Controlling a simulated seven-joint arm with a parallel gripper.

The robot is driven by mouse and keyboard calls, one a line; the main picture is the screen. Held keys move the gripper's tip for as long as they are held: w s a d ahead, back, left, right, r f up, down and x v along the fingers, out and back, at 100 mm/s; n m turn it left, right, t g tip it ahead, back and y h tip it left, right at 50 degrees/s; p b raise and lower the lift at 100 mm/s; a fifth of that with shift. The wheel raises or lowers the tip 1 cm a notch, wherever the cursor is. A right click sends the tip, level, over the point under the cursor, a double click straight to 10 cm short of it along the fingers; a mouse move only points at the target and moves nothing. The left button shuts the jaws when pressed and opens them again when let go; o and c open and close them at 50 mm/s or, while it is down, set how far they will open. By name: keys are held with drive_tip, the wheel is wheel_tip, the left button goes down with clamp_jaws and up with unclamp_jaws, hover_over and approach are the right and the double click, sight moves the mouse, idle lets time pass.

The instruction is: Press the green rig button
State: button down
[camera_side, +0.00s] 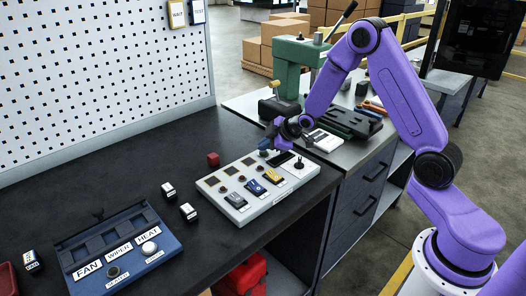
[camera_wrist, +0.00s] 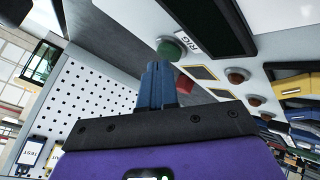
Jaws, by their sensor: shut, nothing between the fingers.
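The green rig button (camera_wrist: 168,50) shows in the wrist view as a round green cap in a grey collar, beside a label reading RIG (camera_wrist: 188,44). It sits on the light grey control panel (camera_side: 210,187). In the side view my gripper mostly hides it at the panel's far end. My gripper (camera_wrist: 158,66) has its blue fingers shut together and empty, pointing at the panel. It also shows in the side view (camera_side: 266,148), low over the panel's far corner. The fingertips appear very close to the button; I cannot tell whether they touch.
The panel carries several reddish indicators, blue, yellow and grey rockers, and a black lever (camera_side: 299,163). A red block (camera_side: 213,159) lies behind it. A blue switch box (camera_side: 120,250) and loose labelled caps (camera_side: 188,211) are at front left. A pegboard (camera_side: 100,80) stands behind.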

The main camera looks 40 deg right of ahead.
sight(265, 153)
drive_tip(key=shift+f, duration=0.25)
drive_tip(key=shift+r, duration=0.1)
idle(0.3)
drive_tip(key=shift+r, duration=0.75)
drive_tip(key=shift+r, duration=0.1)
wheel_tip(265, 153, up, 6)
drive_tip(key=shift+f, duration=0.1)
idle(0.4)
